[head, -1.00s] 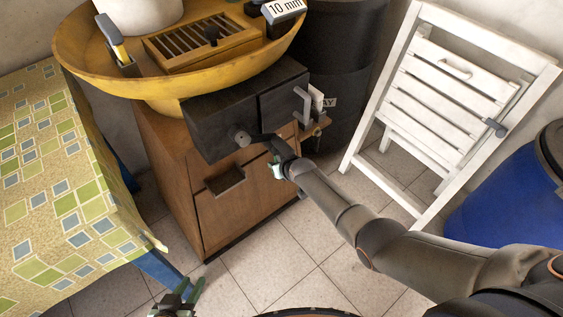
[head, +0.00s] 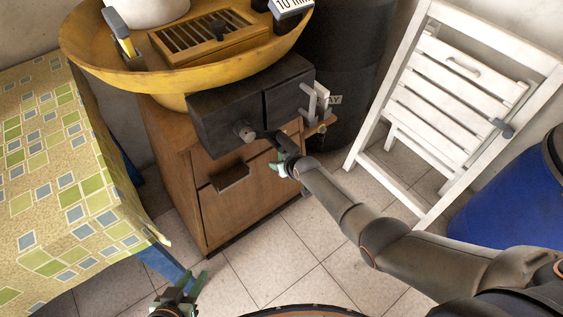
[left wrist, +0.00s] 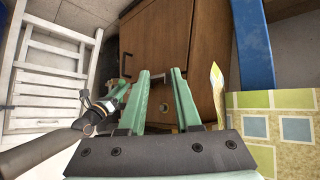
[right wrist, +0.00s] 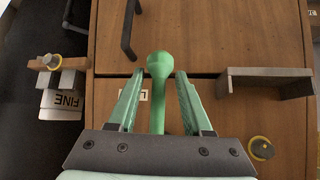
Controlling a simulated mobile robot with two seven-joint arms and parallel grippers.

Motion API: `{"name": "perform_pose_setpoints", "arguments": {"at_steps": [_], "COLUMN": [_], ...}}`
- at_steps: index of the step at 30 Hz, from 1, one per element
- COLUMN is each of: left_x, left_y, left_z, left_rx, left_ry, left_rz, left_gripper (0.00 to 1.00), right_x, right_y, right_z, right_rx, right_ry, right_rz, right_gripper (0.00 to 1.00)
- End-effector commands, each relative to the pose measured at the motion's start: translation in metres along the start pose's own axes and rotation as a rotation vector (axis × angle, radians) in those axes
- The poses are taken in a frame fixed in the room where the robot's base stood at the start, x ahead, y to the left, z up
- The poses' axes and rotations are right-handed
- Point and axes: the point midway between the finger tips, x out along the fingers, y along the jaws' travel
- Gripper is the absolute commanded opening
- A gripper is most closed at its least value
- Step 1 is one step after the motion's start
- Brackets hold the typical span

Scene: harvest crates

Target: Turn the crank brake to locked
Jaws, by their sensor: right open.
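A green lever with a rounded end (right wrist: 158,66) stands out in the right wrist view. It lies between the two spread fingers of my right gripper (right wrist: 156,100), with a gap on each side. A pale label with a letter L (right wrist: 142,95) is partly hidden behind it. In the head view my right gripper (head: 280,168) is in front of the wooden cabinet (head: 235,205), just below the dark box (head: 215,112). My left gripper (head: 182,298) is low in the head view, away from the cabinet. Its fingers (left wrist: 164,95) are spread and empty in the left wrist view.
A yellow basin (head: 190,75) sits above the dark box. A white folding chair (head: 450,100) leans at right, near a blue barrel (head: 510,205). A patterned cloth-covered table (head: 65,190) is at left. Tiled floor is open in front of the cabinet.

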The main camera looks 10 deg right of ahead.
Motion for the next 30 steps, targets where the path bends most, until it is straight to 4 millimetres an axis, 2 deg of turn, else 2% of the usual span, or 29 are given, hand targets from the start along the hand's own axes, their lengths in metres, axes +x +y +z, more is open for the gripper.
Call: {"name": "perform_pose_setpoints", "arguments": {"at_steps": [7,13,19,24,30], "left_x": [-0.012,-0.024,-0.034,-0.041,-0.047], "left_y": [0.002,0.004,-0.004,-0.013,-0.014], "left_z": [-0.012,-0.024,-0.034,-0.033,-0.026], "left_rx": [-0.001,-0.002,-0.003,-0.011,-0.018], "left_ry": [-0.002,-0.005,0.010,0.008,-0.002], "left_rz": [0.001,0.002,-0.021,-0.045,-0.052], "left_gripper": [0.32,0.32,0.32,0.32,0.32], "right_x": [-0.019,-0.051,-0.083,-0.106,-0.122], "right_y": [0.000,0.000,0.000,0.000,0.000], "right_z": [-0.004,-0.005,-0.004,-0.001,0.000], "right_rx": [0.000,0.000,-0.001,0.000,0.001], "right_ry": [0.003,0.002,0.001,-0.001,-0.002], "right_rz": [0.000,0.000,0.001,0.000,0.001], "right_gripper": [0.50,0.50,0.50,0.50,0.50]}}
